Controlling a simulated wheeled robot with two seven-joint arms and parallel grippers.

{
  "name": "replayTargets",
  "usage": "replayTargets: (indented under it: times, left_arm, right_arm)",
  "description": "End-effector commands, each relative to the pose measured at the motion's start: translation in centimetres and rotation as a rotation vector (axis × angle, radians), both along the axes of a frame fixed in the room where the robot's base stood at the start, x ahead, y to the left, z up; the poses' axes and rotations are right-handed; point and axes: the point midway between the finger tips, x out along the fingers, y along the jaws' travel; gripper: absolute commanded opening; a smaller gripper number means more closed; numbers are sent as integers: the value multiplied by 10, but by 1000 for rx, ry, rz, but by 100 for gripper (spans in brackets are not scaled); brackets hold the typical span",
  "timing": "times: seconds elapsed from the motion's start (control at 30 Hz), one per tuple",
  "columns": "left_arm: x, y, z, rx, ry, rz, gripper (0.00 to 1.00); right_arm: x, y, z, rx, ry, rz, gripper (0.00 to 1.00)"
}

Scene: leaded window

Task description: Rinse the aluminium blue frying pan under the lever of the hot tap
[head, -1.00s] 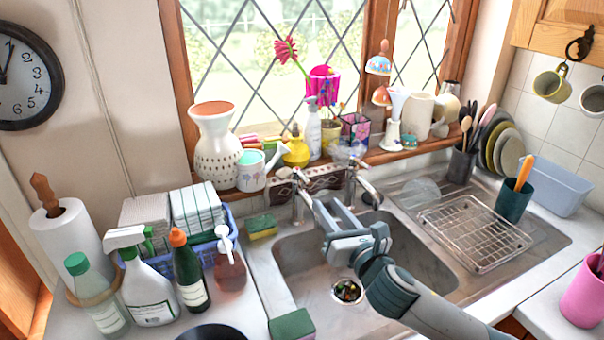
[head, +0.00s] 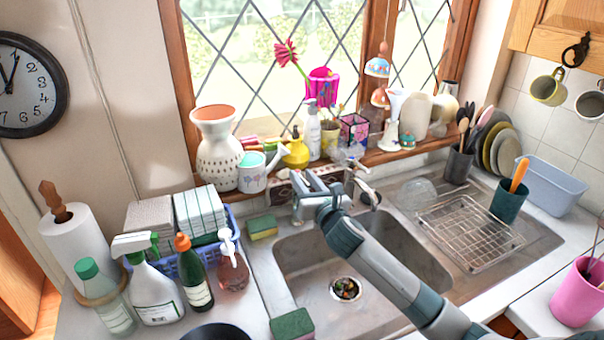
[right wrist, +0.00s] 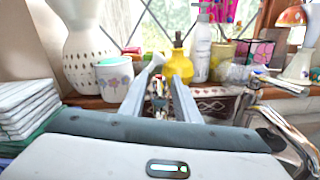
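My right gripper (head: 312,178) is at the left chrome tap (head: 299,208) behind the sink. In the right wrist view its two fingers are apart, with the gripper (right wrist: 165,82) pointing at the shiny tap top (right wrist: 160,88), which shows between them. I cannot tell whether they touch it. A second chrome tap (head: 366,190) stands to the right. No hot mark is readable. A dark round rim, perhaps the frying pan (head: 216,332), is cut off at the bottom edge of the head view; its blue colour does not show. My left gripper is out of view.
The sink basin (head: 300,262) is empty apart from scraps in the drain (head: 346,289). A sponge (head: 262,227) lies left of the taps, another (head: 292,324) at the front. Bottles crowd the left counter. A wire rack (head: 470,232) is on the drainer. Sill ornaments stand close behind the taps.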

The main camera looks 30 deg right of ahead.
Motion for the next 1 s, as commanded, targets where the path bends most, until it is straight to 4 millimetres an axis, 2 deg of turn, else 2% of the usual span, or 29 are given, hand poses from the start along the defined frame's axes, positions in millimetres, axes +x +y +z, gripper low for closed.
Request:
replayTargets:
  times: [0.17, 0.47, 0.5, 0.6, 1.0]
  left_arm:
    - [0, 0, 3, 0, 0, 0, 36]
    - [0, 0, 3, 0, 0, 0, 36]
    - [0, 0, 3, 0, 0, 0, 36]
    - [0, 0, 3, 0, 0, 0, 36]
    - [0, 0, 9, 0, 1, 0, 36]
  right_arm:
    - [10, 0, 0, 0, 0, 0, 29]
    - [11, -1, 0, 0, 0, 1, 29]
    - [11, -1, 0, 0, 0, 1, 24]
    - [11, 0, 0, 0, 0, 1, 0]
    - [12, -3, 2, -4, -2, 52, 0]
